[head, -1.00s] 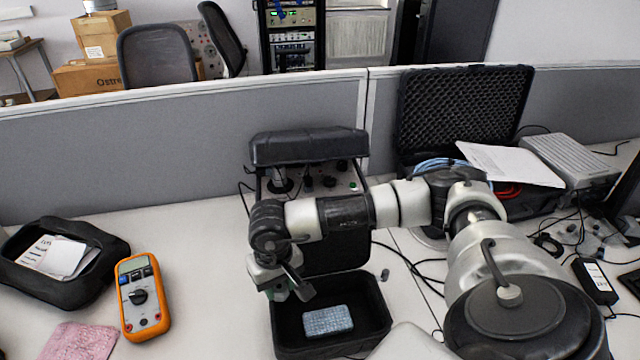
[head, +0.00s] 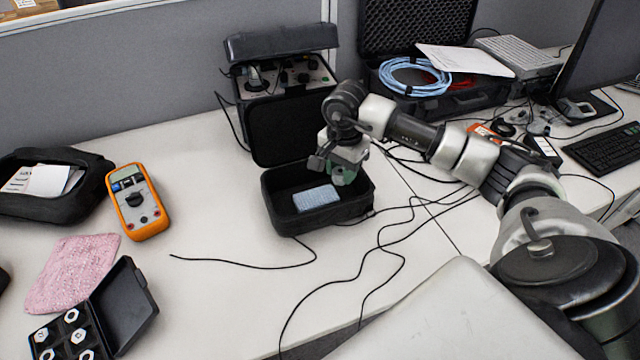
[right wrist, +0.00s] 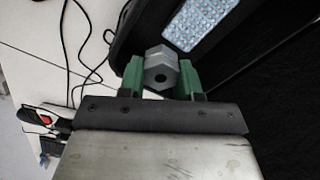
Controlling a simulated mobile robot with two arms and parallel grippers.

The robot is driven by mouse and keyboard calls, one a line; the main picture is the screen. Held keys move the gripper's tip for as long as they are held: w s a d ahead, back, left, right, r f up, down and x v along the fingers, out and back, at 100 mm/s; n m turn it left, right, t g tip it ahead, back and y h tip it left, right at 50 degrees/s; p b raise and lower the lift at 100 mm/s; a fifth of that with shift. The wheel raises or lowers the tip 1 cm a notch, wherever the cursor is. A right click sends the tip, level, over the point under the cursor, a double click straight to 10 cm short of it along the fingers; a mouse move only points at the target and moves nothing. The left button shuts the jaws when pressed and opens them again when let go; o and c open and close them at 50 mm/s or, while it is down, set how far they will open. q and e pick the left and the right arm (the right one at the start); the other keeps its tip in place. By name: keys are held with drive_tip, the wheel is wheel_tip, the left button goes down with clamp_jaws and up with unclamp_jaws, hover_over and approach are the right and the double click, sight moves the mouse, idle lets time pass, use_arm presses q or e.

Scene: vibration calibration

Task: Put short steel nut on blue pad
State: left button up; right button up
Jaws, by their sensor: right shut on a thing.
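My right gripper (head: 345,176) hangs over the right part of an open black case (head: 290,221). In the right wrist view its green fingers (right wrist: 160,77) are shut on a grey hexagonal steel nut (right wrist: 160,67) with a dark hole. The light blue pad (head: 316,198) lies on the floor of the case, to the left of the gripper. It also shows in the right wrist view (right wrist: 201,20), beyond the nut and apart from it. My left gripper is not in view.
A black box of nuts (head: 124,306), a pink cloth (head: 72,272) and an orange multimeter (head: 137,201) are at the left. An instrument case (head: 283,75) stands behind the open case. Loose black cables (head: 365,262) cross the front table.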

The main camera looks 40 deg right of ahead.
sight(318, 195)
drive_tip(key=w+a+f, duration=0.1)
drive_tip(key=w+a, duration=0.1)
drive_tip(key=w+a+f, duration=0.1)
drive_tip(key=w, duration=0.1)
drive_tip(key=shift+f, duration=0.35)
drive_tip(key=shift+w+a+f, duration=0.15)
drive_tip(key=shift+w+f, duration=0.1)
drive_tip(key=shift+f, duration=0.15)
wheel_tip(318, 195, down, 4)
drive_tip(key=shift+r+p, duration=0.1)
drive_tip(key=shift+p, duration=0.25)
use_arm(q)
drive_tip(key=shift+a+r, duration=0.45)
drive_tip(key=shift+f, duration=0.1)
use_arm(e)
drive_tip(key=shift+f, duration=0.2)
drive_tip(key=o, duration=1)
drive_tip(key=shift+r, duration=0.1)
